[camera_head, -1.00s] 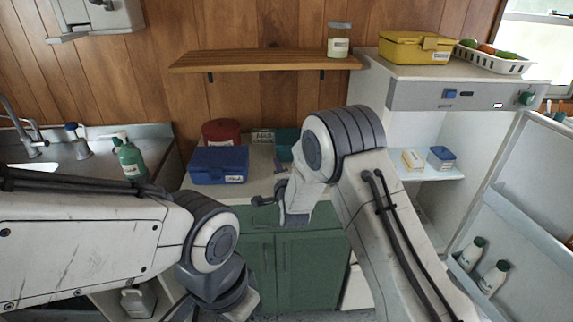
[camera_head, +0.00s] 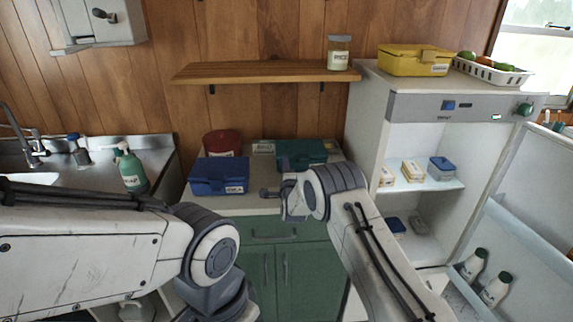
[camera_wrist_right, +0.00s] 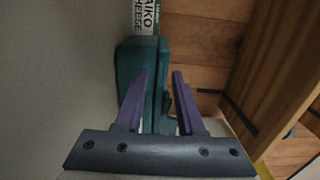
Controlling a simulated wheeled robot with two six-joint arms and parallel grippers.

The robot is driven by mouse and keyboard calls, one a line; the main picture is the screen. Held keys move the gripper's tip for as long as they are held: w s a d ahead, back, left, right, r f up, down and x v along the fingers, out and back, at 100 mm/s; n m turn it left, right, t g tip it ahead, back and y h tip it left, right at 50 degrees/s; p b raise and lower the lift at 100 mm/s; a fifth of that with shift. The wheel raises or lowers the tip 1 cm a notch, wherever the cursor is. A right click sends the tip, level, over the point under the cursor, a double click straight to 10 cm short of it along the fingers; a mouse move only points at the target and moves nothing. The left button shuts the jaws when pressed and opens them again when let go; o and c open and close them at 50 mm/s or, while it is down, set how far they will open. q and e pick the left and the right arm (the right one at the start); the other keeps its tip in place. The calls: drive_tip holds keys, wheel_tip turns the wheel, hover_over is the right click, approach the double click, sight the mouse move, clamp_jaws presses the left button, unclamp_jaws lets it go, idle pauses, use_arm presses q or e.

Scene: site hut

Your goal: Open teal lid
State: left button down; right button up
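The teal box (camera_head: 287,162) stands at the back of the counter, below the wooden shelf, and its lid looks closed. In the right wrist view the teal box (camera_wrist_right: 128,62) appears sideways, with a seam along its lid. My right gripper (camera_head: 268,193) is in front of the box, low over the counter. Its two purple fingers (camera_wrist_right: 159,75) are spread apart with nothing gripped, and the box shows beyond and between them. I cannot tell whether a finger touches it. My left arm comes in from the left, but its gripper is out of view.
A blue box (camera_head: 218,177) stands left of the teal box, with a red round container (camera_head: 222,142) behind it. A small labelled carton (camera_head: 263,148) is beside the teal box. The wooden shelf (camera_head: 262,71) overhangs the back. The open fridge (camera_head: 372,110) stands close on the right.

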drive_tip(key=shift+w, duration=0.35)
clamp_jaws()
idle(1.2)
